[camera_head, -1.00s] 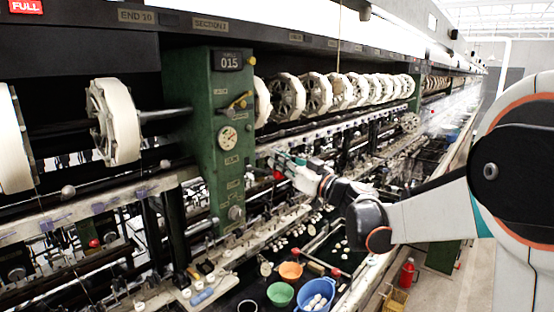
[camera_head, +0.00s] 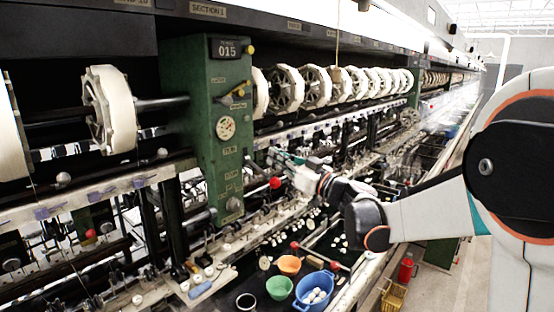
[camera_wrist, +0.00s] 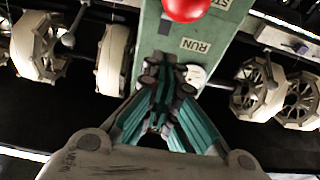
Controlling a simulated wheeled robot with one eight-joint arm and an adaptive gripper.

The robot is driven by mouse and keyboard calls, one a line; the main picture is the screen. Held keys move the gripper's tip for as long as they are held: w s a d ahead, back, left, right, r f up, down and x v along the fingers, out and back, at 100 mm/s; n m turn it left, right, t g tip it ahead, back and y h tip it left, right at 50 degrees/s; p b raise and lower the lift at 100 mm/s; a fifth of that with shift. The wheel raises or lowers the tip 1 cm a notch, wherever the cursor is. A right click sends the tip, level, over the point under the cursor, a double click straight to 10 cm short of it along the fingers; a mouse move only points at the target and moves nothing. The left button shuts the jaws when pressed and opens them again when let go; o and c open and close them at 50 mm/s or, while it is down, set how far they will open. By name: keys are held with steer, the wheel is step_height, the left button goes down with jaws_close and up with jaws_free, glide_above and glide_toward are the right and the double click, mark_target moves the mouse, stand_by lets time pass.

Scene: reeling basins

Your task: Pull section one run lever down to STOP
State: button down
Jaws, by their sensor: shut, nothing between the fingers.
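The section one run lever ends in a red ball knob (camera_head: 275,183), which stands out in front of the green machine panel (camera_head: 203,115) marked 015, low beside its right edge. In the wrist view the knob (camera_wrist: 188,8) is cut by the top edge, close to the STOP label (camera_wrist: 222,3). The RUN label (camera_wrist: 195,46) lies between the knob and my fingers. My gripper (camera_head: 272,157) is shut and empty, just above the knob in the head view. Its fingers also show in the wrist view (camera_wrist: 168,80), in front of the panel. Whether they touch the lever is unclear.
Below are a green bowl (camera_head: 279,288), an orange bowl (camera_head: 289,264) and a blue basin (camera_head: 315,290).

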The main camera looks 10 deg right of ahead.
steer(key=shift+r+p, duration=0.35)
steer(key=shift+r, duration=0.35)
steer(key=b+v, duration=0.2)
steer(key=v, duration=1.4)
steer(key=shift+f, duration=0.1)
